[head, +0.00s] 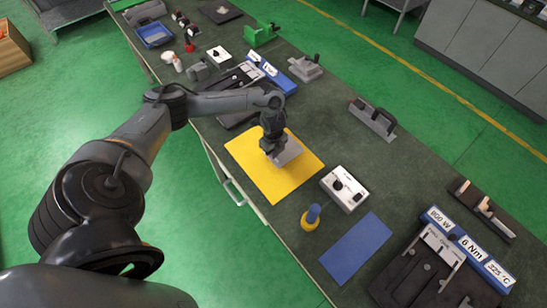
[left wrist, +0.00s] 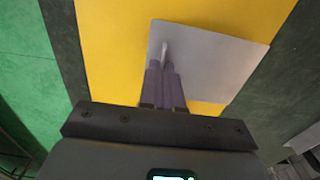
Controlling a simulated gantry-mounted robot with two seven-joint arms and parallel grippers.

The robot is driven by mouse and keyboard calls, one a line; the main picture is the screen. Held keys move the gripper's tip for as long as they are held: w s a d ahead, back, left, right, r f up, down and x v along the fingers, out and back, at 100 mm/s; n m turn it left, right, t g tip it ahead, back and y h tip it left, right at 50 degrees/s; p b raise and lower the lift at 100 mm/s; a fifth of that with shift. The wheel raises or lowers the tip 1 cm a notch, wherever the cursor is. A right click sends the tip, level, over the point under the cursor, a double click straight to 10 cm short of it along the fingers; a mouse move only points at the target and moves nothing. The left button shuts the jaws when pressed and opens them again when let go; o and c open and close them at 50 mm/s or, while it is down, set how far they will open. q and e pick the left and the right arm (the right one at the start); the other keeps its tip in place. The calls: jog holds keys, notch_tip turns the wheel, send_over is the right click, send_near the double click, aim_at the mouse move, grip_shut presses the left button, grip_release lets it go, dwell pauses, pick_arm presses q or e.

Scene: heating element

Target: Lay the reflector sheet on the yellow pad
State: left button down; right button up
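The reflector sheet (head: 289,153) is a thin grey plate with a small upright tab. It is over the yellow pad (head: 268,183), which lies flat on the dark bench. My left gripper (head: 271,145) points down over the pad, with its fingers close together on the sheet's tab. In the left wrist view the sheet (left wrist: 215,60) covers part of the pad (left wrist: 112,40), and its right corner overlaps the pad's edge. I cannot tell whether the sheet touches the pad or hangs just above it. The right gripper is not in view.
A white box with a black knob (head: 344,188), a blue-topped yellow tool (head: 311,216) and a blue mat (head: 356,248) stand beside the pad. A labelled fixture (head: 440,265) is at the lower right. A grey handled block (head: 373,119) lies farther back. Bench between them is clear.

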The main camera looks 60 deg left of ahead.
pick_arm(q)
notch_tip(320, 180, down, 3)
jog(key=shift+d+f, duration=0.1)
jog(key=shift+f, duration=0.15)
jog(key=shift+f, duration=0.1)
jog(key=c, duration=1.3)
grip_release()
jog(key=shift+c, duration=0.2)
jog(key=shift+r, duration=0.35)
notch_tip(320, 180, up, 12)
jog(key=shift+f+p, duration=0.2)
jog(key=shift+p, duration=0.15)
